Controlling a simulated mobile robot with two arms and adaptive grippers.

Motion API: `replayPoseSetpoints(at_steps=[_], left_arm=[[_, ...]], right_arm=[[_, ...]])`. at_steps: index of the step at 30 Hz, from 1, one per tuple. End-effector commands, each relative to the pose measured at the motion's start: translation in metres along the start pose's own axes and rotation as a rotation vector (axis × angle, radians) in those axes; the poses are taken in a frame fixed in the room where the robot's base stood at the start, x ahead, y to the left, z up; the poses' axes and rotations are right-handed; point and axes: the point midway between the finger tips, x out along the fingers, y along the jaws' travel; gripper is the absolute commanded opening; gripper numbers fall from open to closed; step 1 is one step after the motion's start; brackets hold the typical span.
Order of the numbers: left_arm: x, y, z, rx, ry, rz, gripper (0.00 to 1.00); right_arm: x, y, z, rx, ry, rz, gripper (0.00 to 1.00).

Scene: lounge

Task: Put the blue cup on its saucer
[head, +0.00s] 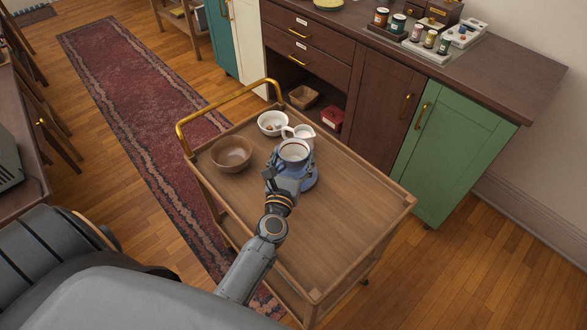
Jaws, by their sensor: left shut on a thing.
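The blue cup (294,149) has a pale inside and is upright over the blue saucer (312,181) on the wooden trolley. My left gripper (290,171) is shut on the cup from the near side. The gripper and cup hide much of the saucer; its right edge shows. I cannot tell whether the cup's base touches the saucer. My right gripper is not in view.
A white jug (304,134) stands close behind the cup. A white bowl (272,123) and a brown wooden bowl (231,154) are farther left. The near and right parts of the trolley top (345,215) are clear. A brass rail (225,105) edges its far left end.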

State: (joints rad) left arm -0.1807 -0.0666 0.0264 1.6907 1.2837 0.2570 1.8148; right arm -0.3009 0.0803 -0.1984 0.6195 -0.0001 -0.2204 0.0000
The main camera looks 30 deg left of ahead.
Motion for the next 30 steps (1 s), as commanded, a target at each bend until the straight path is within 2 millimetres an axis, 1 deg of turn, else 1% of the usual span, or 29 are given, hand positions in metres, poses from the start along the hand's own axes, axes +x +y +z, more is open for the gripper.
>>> replayPoseSetpoints(at_steps=[3, 6, 9, 17, 21, 22, 23, 24, 25, 30], left_arm=[[0.009, 0.0, -0.013, 0.001, -0.001, 0.0, 0.36], [0.007, 0.0, -0.029, 0.0, 0.001, 0.0, 0.36], [0.007, 0.0, -0.039, 0.001, 0.001, 0.0, 0.36], [0.007, 0.0, -0.038, 0.0, 0.001, 0.0, 0.36], [0.006, 0.0, -0.042, 0.0, 0.001, 0.0, 0.36], [0.006, 0.0, -0.042, 0.0, 0.002, 0.0, 0.75], [0.006, 0.0, -0.041, 0.0, 0.002, 0.0, 0.81], [0.006, 0.0, -0.041, 0.0, 0.002, 0.0, 0.9], [0.006, 0.0, -0.041, 0.0, 0.002, 0.0, 0.96], [0.006, 0.0, -0.041, 0.0, 0.002, 0.0, 0.96]], right_arm=[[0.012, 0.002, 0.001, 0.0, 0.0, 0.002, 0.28], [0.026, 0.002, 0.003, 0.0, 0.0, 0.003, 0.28], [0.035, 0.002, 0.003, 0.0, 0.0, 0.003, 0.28], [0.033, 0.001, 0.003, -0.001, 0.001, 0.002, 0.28], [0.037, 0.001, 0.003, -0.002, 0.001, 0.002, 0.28], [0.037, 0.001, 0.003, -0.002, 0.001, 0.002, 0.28], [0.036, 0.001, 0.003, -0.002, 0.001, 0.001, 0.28], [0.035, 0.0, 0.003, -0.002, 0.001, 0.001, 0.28], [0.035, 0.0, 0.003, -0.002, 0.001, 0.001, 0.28], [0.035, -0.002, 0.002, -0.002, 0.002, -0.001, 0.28]])
